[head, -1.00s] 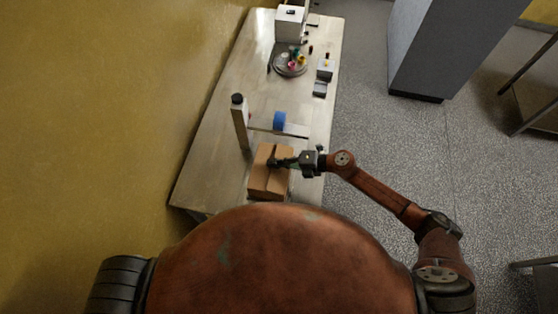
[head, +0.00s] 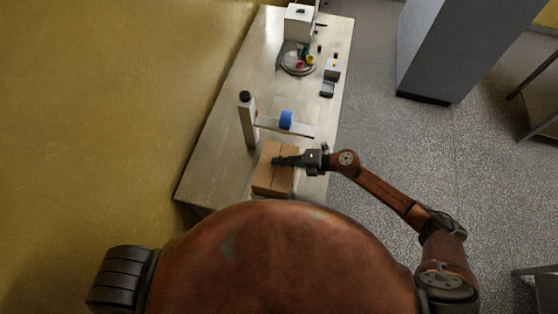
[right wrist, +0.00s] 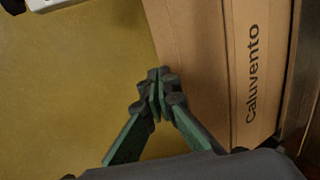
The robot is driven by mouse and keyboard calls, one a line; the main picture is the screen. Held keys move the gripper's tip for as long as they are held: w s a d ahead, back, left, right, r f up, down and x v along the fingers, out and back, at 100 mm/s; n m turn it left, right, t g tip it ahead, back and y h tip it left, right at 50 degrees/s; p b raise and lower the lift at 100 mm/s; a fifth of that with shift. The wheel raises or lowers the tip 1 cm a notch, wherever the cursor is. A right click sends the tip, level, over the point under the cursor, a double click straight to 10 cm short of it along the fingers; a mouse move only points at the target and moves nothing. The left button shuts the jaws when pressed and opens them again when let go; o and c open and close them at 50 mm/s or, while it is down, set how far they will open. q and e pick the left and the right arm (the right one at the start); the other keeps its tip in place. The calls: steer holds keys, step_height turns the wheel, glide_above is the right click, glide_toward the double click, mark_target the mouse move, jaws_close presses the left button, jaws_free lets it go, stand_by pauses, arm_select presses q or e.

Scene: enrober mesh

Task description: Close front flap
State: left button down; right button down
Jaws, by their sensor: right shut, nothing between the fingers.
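The brown cardboard box (head: 266,182) stands on the near end of the metal table. Its top looks nearly flat, with a seam running along it. My right gripper (head: 276,161) is shut and empty over the far part of the box top and hides some of it. In the right wrist view, the shut fingertips (right wrist: 157,82) are over or against a plain cardboard panel (right wrist: 193,60); I cannot tell if they touch. Beside it is a panel printed "Caluvento" (right wrist: 252,85). I cannot tell which panel is the front flap. My left gripper is out of view.
A post (head: 248,122) with an arm carrying a blue tape roll (head: 286,120) stands just beyond the box. Farther back are a round tray (head: 298,67) with colourful items, small grey boxes (head: 328,88) and a white machine (head: 299,22). The table's left near part is clear.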

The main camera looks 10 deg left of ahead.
steer(key=shift+r+p, duration=0.7)
steer(key=shift+r, duration=0.15)
step_height(320, 180, up, 5)
steer(key=p, duration=0.3)
steer(key=shift+w, duration=0.1)
step_height(320, 180, up, 8)
steer(key=b, duration=0.1)
steer(key=shift+r, duration=0.2)
